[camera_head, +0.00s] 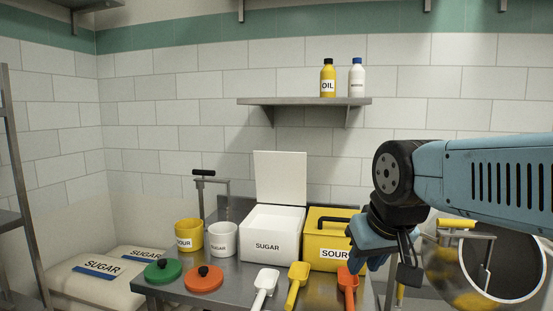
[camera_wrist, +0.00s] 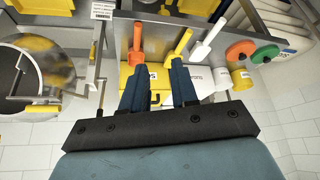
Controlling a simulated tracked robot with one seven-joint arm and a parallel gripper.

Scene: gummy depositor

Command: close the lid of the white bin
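The white bin (camera_head: 270,238), labelled SUGAR, stands on the metal table. Its white lid (camera_head: 281,180) stands upright at the back edge, so the bin is open. In the wrist view the white bin (camera_wrist: 203,82) shows partly, to the right of my fingers. My gripper (camera_head: 376,262) is at the right of the yellow SOUR bin, apart from the white lid. In the wrist view my gripper (camera_wrist: 158,80) has its two blue fingers spread, with nothing held between them.
The yellow SOUR bin (camera_head: 327,252), closed with a black handle, stands between the white bin and my gripper. Scoops (camera_head: 297,284) and green (camera_head: 163,271) and orange (camera_head: 204,279) round lids lie in front. White (camera_head: 222,240) and yellow (camera_head: 189,235) pots stand left. A shelf (camera_head: 304,101) hangs above.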

